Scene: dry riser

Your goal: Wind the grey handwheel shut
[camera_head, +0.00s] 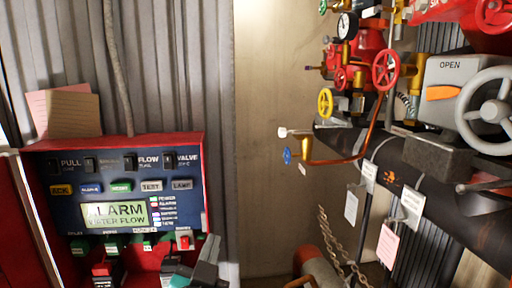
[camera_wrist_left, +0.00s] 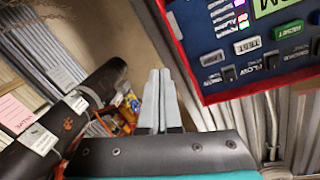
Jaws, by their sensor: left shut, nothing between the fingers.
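The grey handwheel (camera_head: 494,111) is at the right edge of the head view, partly cut off by the frame. It stands in front of a grey box (camera_head: 440,75) marked OPEN, with an orange pointer (camera_head: 443,93). My left gripper (camera_head: 211,245) is low in the head view, in front of the alarm panel's lower right corner and far from the handwheel. Its fingers (camera_wrist_left: 160,75) are together and empty in the left wrist view. The handwheel does not show in that view. My right gripper is not in view.
The red-framed alarm panel (camera_head: 47,200) fills the lower left. Red, yellow and blue small valve wheels crowd the upper right, with a thick black pipe (camera_head: 450,205) carrying tags below. A chain (camera_head: 335,240) hangs near the bottom. The tan wall between panel and pipework is fairly clear.

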